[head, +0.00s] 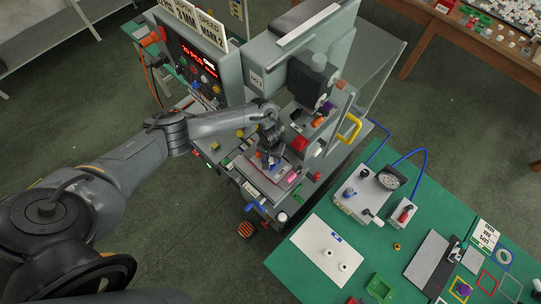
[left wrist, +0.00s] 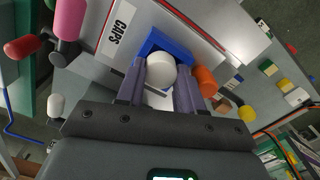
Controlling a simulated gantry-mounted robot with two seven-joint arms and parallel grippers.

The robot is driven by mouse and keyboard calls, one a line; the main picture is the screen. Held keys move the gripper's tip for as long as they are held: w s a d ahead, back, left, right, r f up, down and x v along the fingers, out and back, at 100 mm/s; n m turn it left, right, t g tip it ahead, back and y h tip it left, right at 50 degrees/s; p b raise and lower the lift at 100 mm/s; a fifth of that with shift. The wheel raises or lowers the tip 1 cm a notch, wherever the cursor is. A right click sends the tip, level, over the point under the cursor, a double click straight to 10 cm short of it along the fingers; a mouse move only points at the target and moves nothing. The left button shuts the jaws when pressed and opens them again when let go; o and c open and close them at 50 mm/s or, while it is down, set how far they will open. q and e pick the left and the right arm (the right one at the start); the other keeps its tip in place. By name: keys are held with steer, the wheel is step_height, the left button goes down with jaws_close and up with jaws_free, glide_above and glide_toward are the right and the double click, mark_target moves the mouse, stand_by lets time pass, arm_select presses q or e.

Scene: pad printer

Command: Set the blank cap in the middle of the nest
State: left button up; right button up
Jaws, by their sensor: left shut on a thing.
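The blank cap (left wrist: 161,70) is a white round piece in the left wrist view, between the two grey-purple fingers of my left gripper (left wrist: 160,90). The gripper is shut on it. The blue nest (left wrist: 178,40) is a squared-off blue holder just beyond the cap, partly hidden by cap and fingers. I cannot tell whether the cap touches its floor. In the head view my left gripper (head: 268,158) is over the printer's work plate (head: 255,178), and the cap is hard to make out there. My right gripper is not in view.
The printer's body and print head (head: 312,78) stand close behind the gripper. A yellow handle (head: 349,127) is on its right. An orange knob (left wrist: 206,80) is close to the right finger. A green table (head: 300,274) at the lower right carries a white sheet (head: 318,238) with small white pieces.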

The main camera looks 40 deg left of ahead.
arm_select(q)
steer(key=shift+s+a+f, duration=0.15)
steer(key=shift+a+f, duration=0.05)
steer(key=shift+f, duration=0.2)
steer(key=o, duration=1)
steer(key=shift+o, duration=0.4)
steer(key=shift+d, duration=0.15)
steer(key=shift+r+p, duration=0.35)
steer(key=shift+p, duration=0.05)
steer(key=shift+a+r+p, duration=0.25)
steer(key=shift+r+p, duration=0.4)
steer(key=r+p, duration=0.4)
steer(key=p, duration=0.1)
steer(key=shift+d+r, duration=0.3)
steer(key=shift+f, duration=0.1)
